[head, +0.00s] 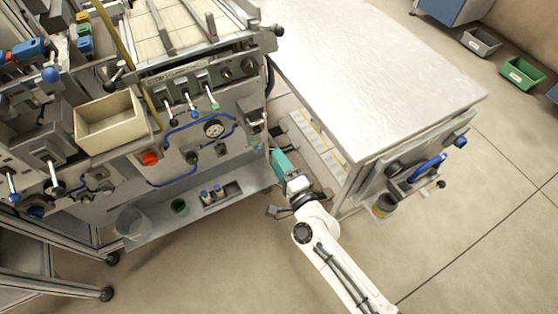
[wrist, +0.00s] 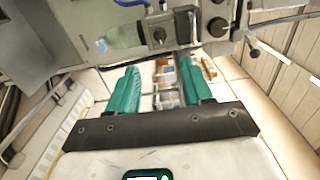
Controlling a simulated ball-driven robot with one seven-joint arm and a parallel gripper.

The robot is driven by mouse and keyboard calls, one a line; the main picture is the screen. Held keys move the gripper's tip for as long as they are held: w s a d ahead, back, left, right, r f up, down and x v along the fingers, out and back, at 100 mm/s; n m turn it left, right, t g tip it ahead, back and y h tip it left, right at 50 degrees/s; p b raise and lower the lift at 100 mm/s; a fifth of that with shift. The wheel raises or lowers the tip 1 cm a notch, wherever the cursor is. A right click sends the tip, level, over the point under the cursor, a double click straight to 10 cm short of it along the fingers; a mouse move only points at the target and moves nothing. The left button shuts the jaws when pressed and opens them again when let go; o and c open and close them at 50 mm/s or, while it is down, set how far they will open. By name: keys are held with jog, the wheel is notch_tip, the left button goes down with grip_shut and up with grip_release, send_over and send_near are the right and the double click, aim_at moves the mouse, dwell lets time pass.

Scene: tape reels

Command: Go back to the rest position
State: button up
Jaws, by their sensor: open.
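My gripper (head: 277,160) shows in the head view at the end of my white arm, low in the gap between the machine on the left and the metal-topped table on the right. Its green fingers also show in the wrist view (wrist: 162,88). They stand apart with nothing held between them. Beyond the fingers in the wrist view lies the machine's grey front (wrist: 185,30) with a dark knob. The fingertips are close to the machine, but I cannot tell whether they touch it.
The machine (head: 235,140) carries levers, blue hoses and a beige bin (head: 108,122). The metal-topped table (head: 375,75) stands close on the right, with a blue handle (head: 428,168) on its front. Grey and green bins (head: 521,73) lie on the far floor. The tiled floor (head: 230,265) in front is open.

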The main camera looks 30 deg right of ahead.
dwell(0.3)
jog(key=s+a+f+n+g+y, duration=0.25)
jog(key=s+n+g+y, duration=0.25)
jog(key=s+n+g, duration=0.6)
jog(key=s+d+r+n+g+h, duration=0.1)
jog(key=s+d+n+g+h, duration=0.1)
jog(key=s+d, duration=0.3)
jog(key=s+d+r+n+g+h, duration=0.2)
jog(key=s+d+n+g+h, duration=0.1)
jog(key=s, duration=0.9)
jog(key=shift+s+d+n+g, duration=0.2)
jog(key=shift+d+n+g, duration=0.3)
jog(key=shift+d+n, duration=0.4)
